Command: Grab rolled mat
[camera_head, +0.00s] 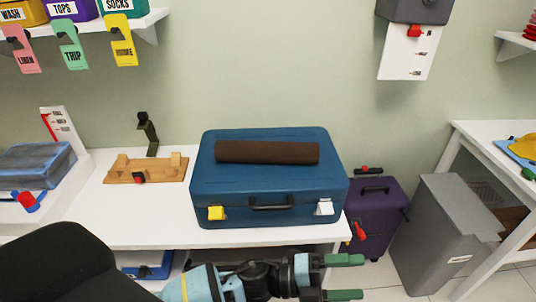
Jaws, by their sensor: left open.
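The rolled mat (267,151) is a dark brown cylinder lying lengthwise on top of a closed blue suitcase (225,193). The suitcase rests on a white table and has a dark handle on its front. My left gripper (345,278) is at the bottom of the head view, with two green fingers spread apart and nothing between them. It is in front of the table and to the lower right of the mat, well apart from it. My right gripper is not in the view.
A wooden stand (146,173) and a dark green upright object (148,133) sit left of the suitcase on the white table (110,217). A purple suitcase (375,212) and a grey bin (440,225) stand right on the floor. A shelf with hanging tags is above left.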

